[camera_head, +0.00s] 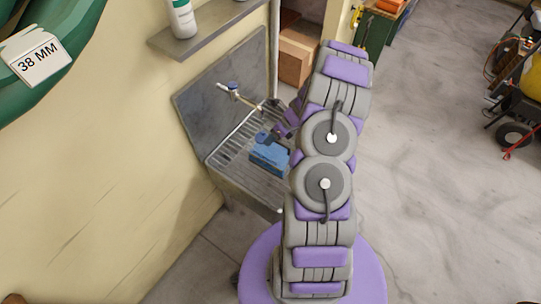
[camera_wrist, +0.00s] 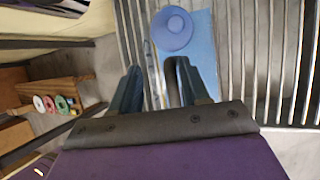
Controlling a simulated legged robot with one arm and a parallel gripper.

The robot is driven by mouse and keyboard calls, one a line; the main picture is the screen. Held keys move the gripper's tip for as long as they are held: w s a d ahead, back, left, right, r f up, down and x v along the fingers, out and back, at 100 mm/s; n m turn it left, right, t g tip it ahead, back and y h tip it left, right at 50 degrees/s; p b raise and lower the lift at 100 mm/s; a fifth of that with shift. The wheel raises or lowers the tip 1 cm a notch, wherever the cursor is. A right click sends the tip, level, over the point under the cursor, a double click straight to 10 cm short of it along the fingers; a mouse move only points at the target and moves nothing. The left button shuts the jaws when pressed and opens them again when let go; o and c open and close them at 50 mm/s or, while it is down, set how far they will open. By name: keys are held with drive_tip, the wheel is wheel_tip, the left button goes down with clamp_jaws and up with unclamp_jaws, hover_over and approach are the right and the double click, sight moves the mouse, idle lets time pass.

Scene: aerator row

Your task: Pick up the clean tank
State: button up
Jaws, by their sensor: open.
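A blue tank (camera_head: 268,158), which I take for the clean tank, rests on the ribbed drainboard of a metal sink. In the wrist view the tank (camera_wrist: 203,40) shows from above, with a round blue cap (camera_wrist: 172,30) at its far part. My gripper (camera_wrist: 160,80) is open, with its two dark fingers apart over the near part of the tank. A narrow looped part, perhaps a handle, shows between the fingers; I cannot tell whether they touch it. In the head view my gripper (camera_head: 270,135) is above the tank, partly hidden behind my arm.
A metal backsplash with a tap (camera_head: 236,92) stands behind the drainboard (camera_head: 228,150). A shelf (camera_head: 205,35) with a white bottle (camera_head: 182,20) hangs above. Cardboard boxes (camera_head: 298,52) stand beyond the sink. The concrete floor at right is open, with a wheeled machine (camera_head: 515,110) at its edge.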

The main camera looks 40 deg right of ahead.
drive_tip(key=shift+d+f, duration=0.15)
drive_tip(key=shift+d, duration=0.5)
drive_tip(key=shift+c, duration=0.4)
drive_tip(key=shift+d+f, duration=0.15)
drive_tip(key=shift+d, duration=0.35)
drive_tip(key=c, duration=0.3)
drive_tip(key=shift+a, duration=0.1)
drive_tip(key=shift+c, duration=0.8)
drive_tip(key=shift+a, duration=0.75)
clamp_jaws()
drive_tip(key=shift+d, duration=0.55)
drive_tip(key=shift+a, duration=0.2)
